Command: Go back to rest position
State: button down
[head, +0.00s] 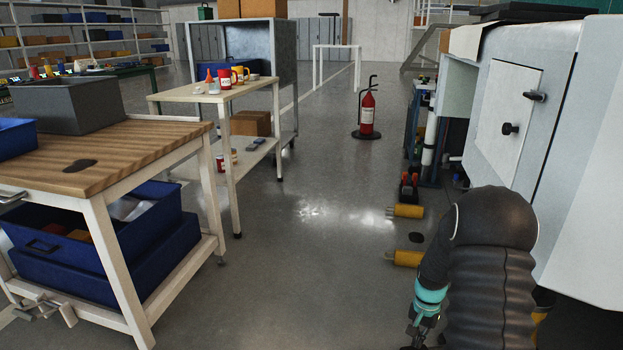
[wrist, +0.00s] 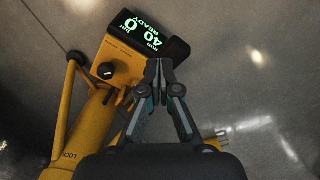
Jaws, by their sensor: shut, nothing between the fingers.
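My gripper (wrist: 159,68) is shut with nothing between its fingertips, which meet at the middle of the wrist view. It points down over the floor, beside a yellow device (wrist: 122,66) with a black knob and a lit display reading bar 0, mm 40 and READY. In that picture the fingers overlap the device's right side; I cannot tell whether they touch it. In the head view my arm hangs at the lower right, and its gripper is mostly cut off at the bottom edge.
A large grey-white body (head: 520,130) stands close on the right of my arm. Yellow cylinders (head: 406,211) lie near the floor there. A fire extinguisher (head: 367,112) stands farther back. A wooden-topped workbench (head: 120,160) and a cream table (head: 185,95) are left. The middle floor is clear.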

jog(key=s+a+r+n+t, duration=0.2)
jog(key=s+a+r, duration=0.3)
jog(key=s+r, duration=0.3)
jog(key=s+a+r+n+t+p, duration=0.1)
jog(key=s+a+r+n+t, duration=0.1)
jog(key=s+a+r, duration=0.3)
jog(key=s+a+r+n+t+p, duration=0.1)
jog(key=s+a+r, duration=0.4)
jog(key=s+r, duration=0.7)
jog(key=shift+s+a+r+n+t, duration=0.35)
jog(key=shift+r+n+t, duration=0.75)
jog(key=shift+r, duration=3.75)
jog(key=shift+n+g, duration=0.3)
